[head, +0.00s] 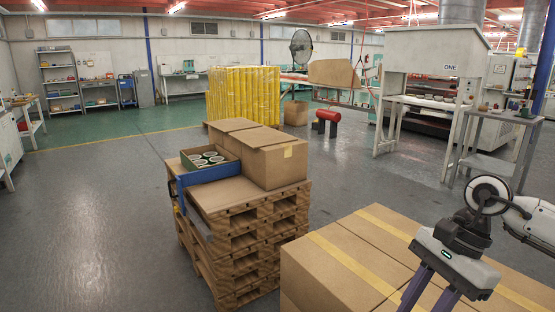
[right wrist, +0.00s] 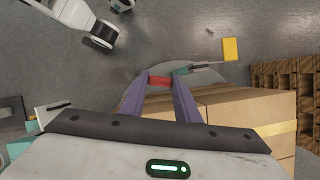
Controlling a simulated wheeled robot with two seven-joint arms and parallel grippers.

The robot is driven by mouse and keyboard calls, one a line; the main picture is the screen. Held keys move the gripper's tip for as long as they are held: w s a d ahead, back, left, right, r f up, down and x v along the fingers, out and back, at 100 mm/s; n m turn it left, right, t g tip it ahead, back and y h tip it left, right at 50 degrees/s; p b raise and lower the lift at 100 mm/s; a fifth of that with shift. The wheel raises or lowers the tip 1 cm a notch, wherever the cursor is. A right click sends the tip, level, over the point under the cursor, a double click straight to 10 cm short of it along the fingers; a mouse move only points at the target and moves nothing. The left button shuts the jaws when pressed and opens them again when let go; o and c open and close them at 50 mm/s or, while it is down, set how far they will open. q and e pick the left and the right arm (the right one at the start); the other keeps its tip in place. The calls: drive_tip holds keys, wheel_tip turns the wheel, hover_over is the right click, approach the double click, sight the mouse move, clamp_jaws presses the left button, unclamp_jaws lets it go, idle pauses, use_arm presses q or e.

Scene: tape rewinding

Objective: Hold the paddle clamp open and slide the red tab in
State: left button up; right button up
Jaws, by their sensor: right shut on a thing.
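My right gripper (right wrist: 160,84) has two purple fingers shut on a small red piece, the red tab (right wrist: 160,81), which spans the gap between the tips. Just beyond it is a teal piece (right wrist: 184,72) with a thin grey bar leading to a yellow paddle (right wrist: 231,49), seemingly the paddle clamp. A rounded grey surface (right wrist: 208,76) lies behind it. I cannot tell whether the clamp is open or whether the tab touches it. In the head view my right gripper (head: 430,290) points down at the lower right, fingertips cut off. My left gripper is not in view.
Large taped cardboard boxes (head: 340,255) lie below and beside my right arm. A pallet stack (head: 245,225) carries boxes (head: 268,160) and an open carton of rolls (head: 208,162). Grey floor (head: 90,220) is clear at the left. A grey machine (head: 430,55) stands at the back right.

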drive_tip(key=s+a+r+n+g+h, duration=0.1)
drive_tip(key=s+r+n+h, duration=0.1)
drive_tip(key=n, duration=0.5)
drive_tip(key=s+a+r+n+g+h+p, duration=0.1)
drive_tip(key=s+r+n+g+h, duration=0.1)
drive_tip(key=s+n, duration=0.3)
drive_tip(key=shift+a+n, duration=0.4)
drive_tip(key=shift+n, duration=0.7)
